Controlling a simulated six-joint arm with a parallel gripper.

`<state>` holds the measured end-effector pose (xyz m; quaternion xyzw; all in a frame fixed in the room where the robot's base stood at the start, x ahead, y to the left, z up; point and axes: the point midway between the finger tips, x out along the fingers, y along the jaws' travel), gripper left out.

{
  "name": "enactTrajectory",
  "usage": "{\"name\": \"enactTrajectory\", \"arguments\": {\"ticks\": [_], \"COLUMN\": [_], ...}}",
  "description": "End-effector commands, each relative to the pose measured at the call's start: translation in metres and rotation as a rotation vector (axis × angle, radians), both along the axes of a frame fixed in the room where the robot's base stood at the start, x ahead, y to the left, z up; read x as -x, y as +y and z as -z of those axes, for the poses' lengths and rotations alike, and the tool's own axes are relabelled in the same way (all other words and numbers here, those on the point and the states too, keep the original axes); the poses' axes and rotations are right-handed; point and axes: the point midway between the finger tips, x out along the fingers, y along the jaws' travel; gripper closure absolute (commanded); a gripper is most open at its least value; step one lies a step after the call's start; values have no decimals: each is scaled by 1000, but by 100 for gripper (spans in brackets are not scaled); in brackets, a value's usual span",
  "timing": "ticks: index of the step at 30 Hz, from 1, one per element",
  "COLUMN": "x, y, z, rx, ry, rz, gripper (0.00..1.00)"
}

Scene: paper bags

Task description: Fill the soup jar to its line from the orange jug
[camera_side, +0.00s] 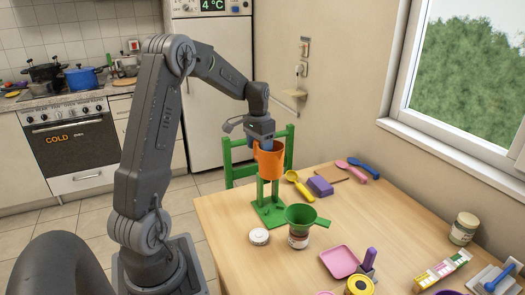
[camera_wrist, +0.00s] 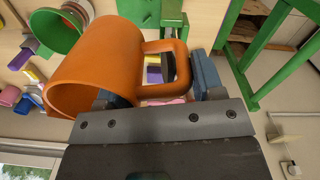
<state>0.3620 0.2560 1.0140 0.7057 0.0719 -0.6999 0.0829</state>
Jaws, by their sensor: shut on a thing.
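The orange jug (camera_side: 269,161) is held by my gripper (camera_side: 262,138) in the side view, roughly upright over a green stand (camera_side: 270,210). I cannot tell if it touches the stand. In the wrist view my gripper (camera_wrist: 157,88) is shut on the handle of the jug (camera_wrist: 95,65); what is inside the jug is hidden. A small glass jar (camera_side: 298,241) stands on the table with a green funnel (camera_side: 306,216) in its mouth, right of and nearer than the stand. The funnel hides its upper part, and its line and fill level cannot be made out.
A white lid (camera_side: 259,236) lies left of the jar. A pink tray (camera_side: 340,262) and a purple-handled tool (camera_side: 369,260) are to its right. A yellow scoop (camera_side: 299,185) and purple block (camera_side: 320,186) lie behind. Another lidded jar (camera_side: 463,229) stands at the right.

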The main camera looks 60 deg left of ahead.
Motion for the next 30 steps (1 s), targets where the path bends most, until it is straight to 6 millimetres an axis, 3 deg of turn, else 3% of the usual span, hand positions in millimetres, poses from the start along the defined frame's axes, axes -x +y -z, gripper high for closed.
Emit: {"name": "enactTrajectory", "arguments": {"ticks": [14,15,30], "x": [9,9,10], "y": [42,44,47], "z": [-29,-30,-31], "rx": [-6,-8,-13], "ry": [-4,-5,-3], "rz": [-2,-2,-7], "gripper": [81,88,87]}}
